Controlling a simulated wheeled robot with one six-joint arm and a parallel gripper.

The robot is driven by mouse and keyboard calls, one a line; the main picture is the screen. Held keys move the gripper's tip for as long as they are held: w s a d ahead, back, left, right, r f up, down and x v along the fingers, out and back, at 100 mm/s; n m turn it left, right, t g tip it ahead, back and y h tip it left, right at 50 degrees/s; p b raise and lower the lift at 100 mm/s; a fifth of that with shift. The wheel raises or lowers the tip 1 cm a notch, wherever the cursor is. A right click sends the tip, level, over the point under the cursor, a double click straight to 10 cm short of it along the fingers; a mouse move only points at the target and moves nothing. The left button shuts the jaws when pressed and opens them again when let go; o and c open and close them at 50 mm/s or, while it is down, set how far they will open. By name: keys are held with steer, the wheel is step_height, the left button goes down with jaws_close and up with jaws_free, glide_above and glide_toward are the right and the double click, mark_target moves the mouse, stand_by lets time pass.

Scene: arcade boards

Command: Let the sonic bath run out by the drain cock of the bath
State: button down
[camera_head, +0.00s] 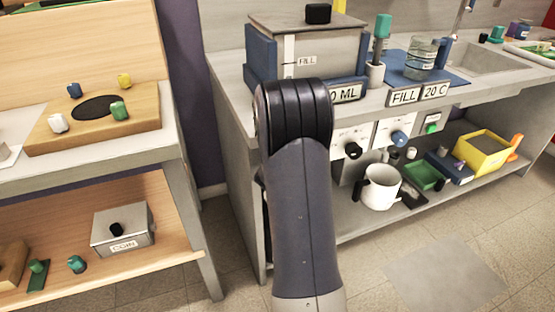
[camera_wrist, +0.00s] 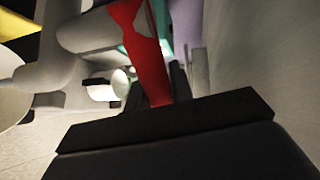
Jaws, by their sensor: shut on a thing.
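The sonic bath (camera_head: 335,52) is a grey lidded box with a black lid knob (camera_head: 318,13) and a FILL mark, set between blue supports on the bench. My arm covers the part below its front left, and the drain cock is hidden in the head view. In the wrist view a red lever (camera_wrist: 147,50), apparently the drain cock's handle, runs in front of a pale pipe-like part (camera_wrist: 88,30). My gripper (camera_wrist: 158,98) is shut on this red lever; its fingertips are hard to make out. In the head view my gripper is hidden behind my arm.
A white jug (camera_head: 381,190) stands on the lower shelf below panels with a black knob (camera_head: 353,150) and a blue knob (camera_head: 399,138). A glass beaker (camera_head: 421,62) stands on the bench. A wooden table (camera_head: 90,170) is at left; floor between is free.

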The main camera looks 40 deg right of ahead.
steer(key=shift+w, duration=0.3)
steer(key=shift+w+a+r, duration=0.1)
steer(key=shift+w+r, duration=0.05)
stand_by(0.3)
steer(key=shift+s+b, duration=0.4)
steer(key=shift+b, duration=0.2)
steer(key=c, duration=1.2)
jaws_free()
steer(key=shift+s+d, duration=0.1)
steer(key=shift+d, duration=0.1)
steer(key=shift+o, duration=0.7)
steer(key=o, duration=0.5)
steer(key=shift+o, duration=0.2)
